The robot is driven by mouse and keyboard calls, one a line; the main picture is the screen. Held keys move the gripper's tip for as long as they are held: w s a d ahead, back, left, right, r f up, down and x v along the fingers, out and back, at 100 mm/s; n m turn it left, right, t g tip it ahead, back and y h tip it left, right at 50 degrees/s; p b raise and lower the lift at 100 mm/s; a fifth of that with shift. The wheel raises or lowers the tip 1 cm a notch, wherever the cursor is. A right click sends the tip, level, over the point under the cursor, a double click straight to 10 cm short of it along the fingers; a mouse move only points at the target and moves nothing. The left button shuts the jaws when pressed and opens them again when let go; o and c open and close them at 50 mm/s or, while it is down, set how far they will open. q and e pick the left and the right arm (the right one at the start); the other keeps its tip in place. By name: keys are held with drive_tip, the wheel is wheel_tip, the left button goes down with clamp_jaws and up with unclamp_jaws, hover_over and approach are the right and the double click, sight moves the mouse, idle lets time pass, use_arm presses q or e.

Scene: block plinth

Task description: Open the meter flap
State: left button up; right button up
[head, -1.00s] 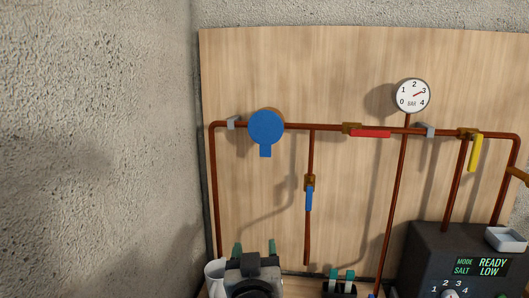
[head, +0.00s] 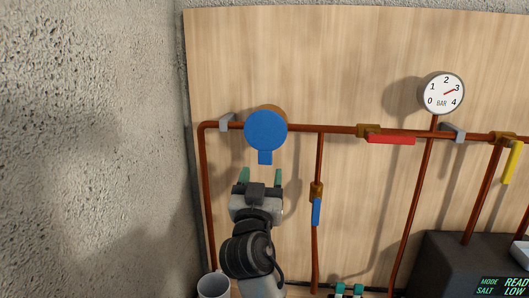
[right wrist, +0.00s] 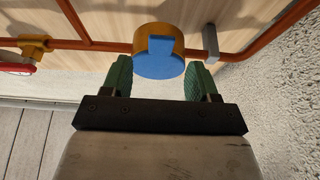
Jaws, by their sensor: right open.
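The meter flap (head: 266,130) is a round blue lid with a tab at its bottom edge, closed over a brass meter body on the copper pipe. In the right wrist view the blue flap (right wrist: 158,66) faces me below the brass body (right wrist: 160,32), its tab (right wrist: 160,47) pointing up in the picture. My right gripper (head: 259,178) is open and empty, just below the tab in the head view. In its wrist view the fingers (right wrist: 161,78) stand either side of the flap, with no contact visible.
Copper pipes run across a wooden board (head: 270,50), with a pipe clip (head: 227,122) left of the meter. A blue valve handle (head: 316,211), a red handle (head: 390,139) and a gauge (head: 441,93) are to the right. A concrete wall stands left; a white cup (head: 213,286) is low.

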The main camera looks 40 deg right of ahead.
sight(265, 159)
drive_tip(key=p+x, duration=0.1)
drive_tip(key=x, duration=0.3)
drive_tip(key=shift+w+d, duration=0.2)
drive_tip(key=shift+w, duration=0.05)
drive_tip(key=shift+w+d+p, duration=0.1)
drive_tip(key=shift+d+p, duration=0.1)
drive_tip(key=shift+p, duration=0.1)
use_arm(q)
drive_tip(key=shift+w+d+r, duration=0.25)
drive_tip(key=shift+w+r, duration=0.15)
drive_tip(key=shift+r, duration=0.2)
drive_tip(key=shift+w+d+r, duration=0.2)
drive_tip(key=shift+w+r, duration=0.15)
drive_tip(key=shift+r, duration=0.25)
use_arm(e)
drive_tip(key=shift+w, duration=0.1)
drive_tip(key=shift+d, duration=0.1)
drive_tip(key=c, duration=1)
use_arm(q)
drive_tip(key=shift+s+a, duration=0.1)
drive_tip(key=shift+s, duration=0.15)
use_arm(e)
drive_tip(key=shift+r, duration=0.15)
clamp_jaws()
